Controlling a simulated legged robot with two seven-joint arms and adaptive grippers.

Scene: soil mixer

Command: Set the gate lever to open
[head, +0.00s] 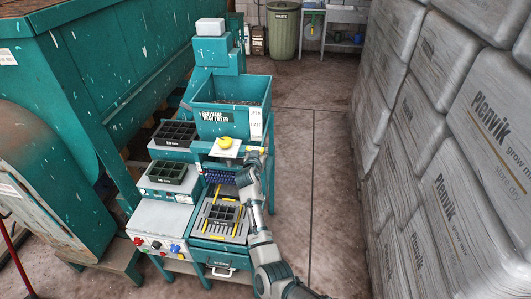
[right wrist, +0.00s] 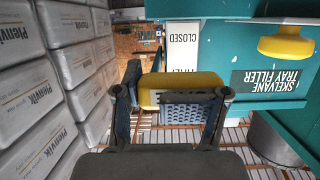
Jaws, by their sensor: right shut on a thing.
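The teal tray filler has a hopper (head: 232,92) with a white position sign (head: 255,122) at its right front. In the right wrist view the sign (right wrist: 183,46) appears upside down, with CLOSED and part of HALF readable; the rest is hidden behind the yellow lever grip (right wrist: 180,88). My right gripper (right wrist: 175,98) is shut on this grip, one finger on each side. In the head view my right gripper (head: 254,158) is at the machine's front right, below the sign. I cannot tell which mark the lever points at. My left gripper is not in view.
A round yellow knob (head: 226,142) sits on a pale plate left of my gripper. Below is a seed tray (head: 222,216) on a slotted bed. Stacked Plenvik bags (head: 445,150) form a wall at right. The floor between (head: 320,190) is clear.

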